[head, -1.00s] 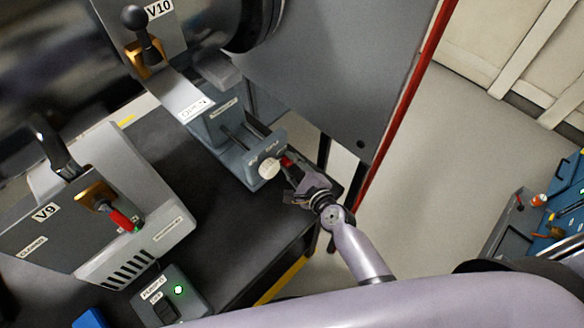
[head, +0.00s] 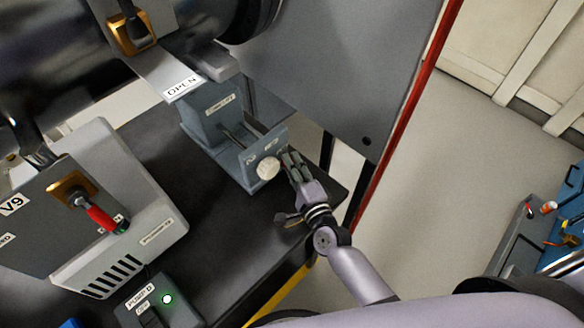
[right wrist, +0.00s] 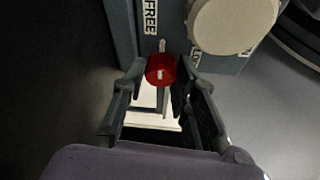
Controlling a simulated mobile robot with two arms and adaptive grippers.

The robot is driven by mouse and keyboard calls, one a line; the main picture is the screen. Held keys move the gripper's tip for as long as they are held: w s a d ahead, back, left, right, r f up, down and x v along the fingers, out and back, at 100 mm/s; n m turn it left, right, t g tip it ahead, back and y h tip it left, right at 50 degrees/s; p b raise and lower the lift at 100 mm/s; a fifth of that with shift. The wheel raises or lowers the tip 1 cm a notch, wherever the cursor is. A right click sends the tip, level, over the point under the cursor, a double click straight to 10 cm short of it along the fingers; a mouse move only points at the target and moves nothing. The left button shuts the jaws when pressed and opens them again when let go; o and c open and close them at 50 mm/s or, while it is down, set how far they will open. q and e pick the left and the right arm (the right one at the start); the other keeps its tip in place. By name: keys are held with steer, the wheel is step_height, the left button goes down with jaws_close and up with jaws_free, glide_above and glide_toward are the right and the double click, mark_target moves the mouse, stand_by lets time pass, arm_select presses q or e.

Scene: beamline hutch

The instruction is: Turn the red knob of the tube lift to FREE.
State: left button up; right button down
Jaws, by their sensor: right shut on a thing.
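The tube lift (head: 240,165) is a blue-grey block on the dark bench in the head view. Its red knob (right wrist: 160,69) shows in the right wrist view, between the fingers of my right gripper (right wrist: 158,78). The gripper is shut on the knob. A FREE label (right wrist: 150,17) is above and left of the knob, and a partly hidden label (right wrist: 195,57) is to its right. A pale pointer sticks out between them; I cannot tell its exact setting. In the head view my right gripper (head: 291,160) hides the knob. My left gripper is not in view.
A large off-white round knob (head: 268,168) sits close beside the gripper, also in the right wrist view (right wrist: 234,22). The V9 valve box (head: 100,210) with a red-handled lever and a pump switch box (head: 160,300) stand at left. A red post (head: 405,125) rises right of the bench.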

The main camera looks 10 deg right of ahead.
stand_by(0.4)
steer(key=c, duration=1.3)
jaws_free()
steer(key=v, duration=1.2)
steer(key=shift+d, duration=0.1)
steer(key=shift+f, duration=0.1)
